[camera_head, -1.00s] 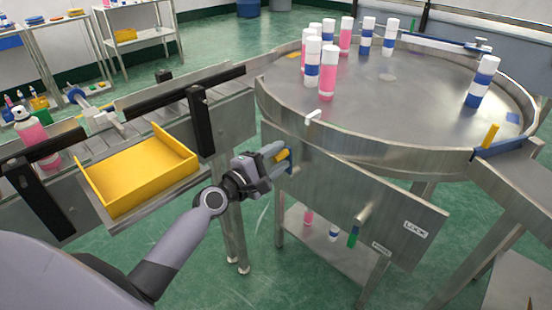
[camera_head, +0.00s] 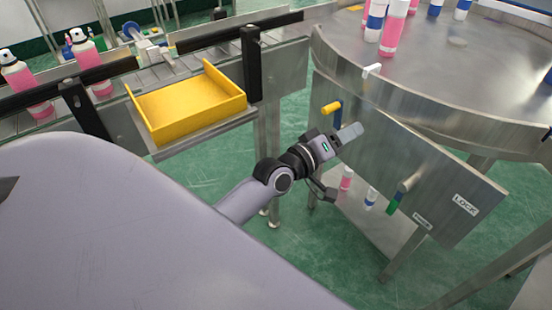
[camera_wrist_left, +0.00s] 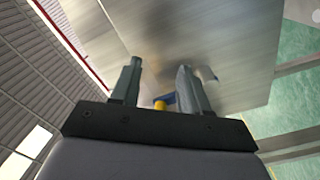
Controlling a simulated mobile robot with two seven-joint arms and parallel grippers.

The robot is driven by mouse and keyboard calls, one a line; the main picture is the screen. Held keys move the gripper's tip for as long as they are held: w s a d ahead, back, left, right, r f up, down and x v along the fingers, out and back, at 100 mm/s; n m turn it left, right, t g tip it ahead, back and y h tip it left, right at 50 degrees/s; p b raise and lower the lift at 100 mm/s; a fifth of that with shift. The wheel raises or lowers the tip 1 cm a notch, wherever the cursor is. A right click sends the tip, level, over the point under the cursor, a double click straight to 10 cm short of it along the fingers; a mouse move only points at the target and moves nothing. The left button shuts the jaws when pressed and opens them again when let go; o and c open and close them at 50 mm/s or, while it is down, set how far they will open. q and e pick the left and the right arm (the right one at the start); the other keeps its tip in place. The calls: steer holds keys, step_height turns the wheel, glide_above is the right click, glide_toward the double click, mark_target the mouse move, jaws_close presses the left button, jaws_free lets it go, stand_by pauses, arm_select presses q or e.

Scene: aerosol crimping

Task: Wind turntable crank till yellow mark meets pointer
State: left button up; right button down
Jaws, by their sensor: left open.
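The turntable (camera_head: 465,62) is a round steel table at the right in the head view, cut off by the frame. A white tab, seemingly the pointer (camera_head: 372,69), sits at its near rim. A yellow patch (camera_head: 355,8) shows at the top edge; I cannot tell if it is the mark. The crank has a yellow knob (camera_head: 331,107) and a blue arm (camera_head: 337,119) on the steel panel. My left gripper (camera_head: 351,132) is open, just below the crank. In the left wrist view, the yellow knob (camera_wrist_left: 160,104) shows between the spread fingers; contact is unclear. My right gripper is not in view.
Pink and blue-white cans (camera_head: 393,28) stand on the turntable. A yellow tray (camera_head: 190,105) is beside the conveyor at left. The panel has a metal peg (camera_head: 410,182) and a LOCK label (camera_head: 465,204). Pink bottles (camera_head: 28,85) stand at far left.

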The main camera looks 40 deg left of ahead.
arm_select(q)
step_height(320, 180, down, 6)
steer(key=d+m+b, duration=0.2)
steer(key=m+b, duration=0.6)
steer(key=b, duration=0.2)
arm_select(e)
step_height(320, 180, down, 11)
arm_select(q)
steer(key=s+f+g+y+p, duration=0.1)
steer(key=s+f+g+p, duration=0.1)
steer(key=s+p, duration=0.3)
steer(key=s+a+f+m+g+p, duration=0.1)
steer(key=s+f+p, duration=0.3)
steer(key=s, duration=0.7)
steer(key=s+a+f+m+g+y+p, duration=0.1)
steer(key=s+f+g+p, duration=0.2)
steer(key=s+p, duration=0.3)
steer(key=shift+s+a+f+y, duration=0.25)
steer(key=shift+s+f+y, duration=0.1)
steer(key=shift+s, duration=0.55)
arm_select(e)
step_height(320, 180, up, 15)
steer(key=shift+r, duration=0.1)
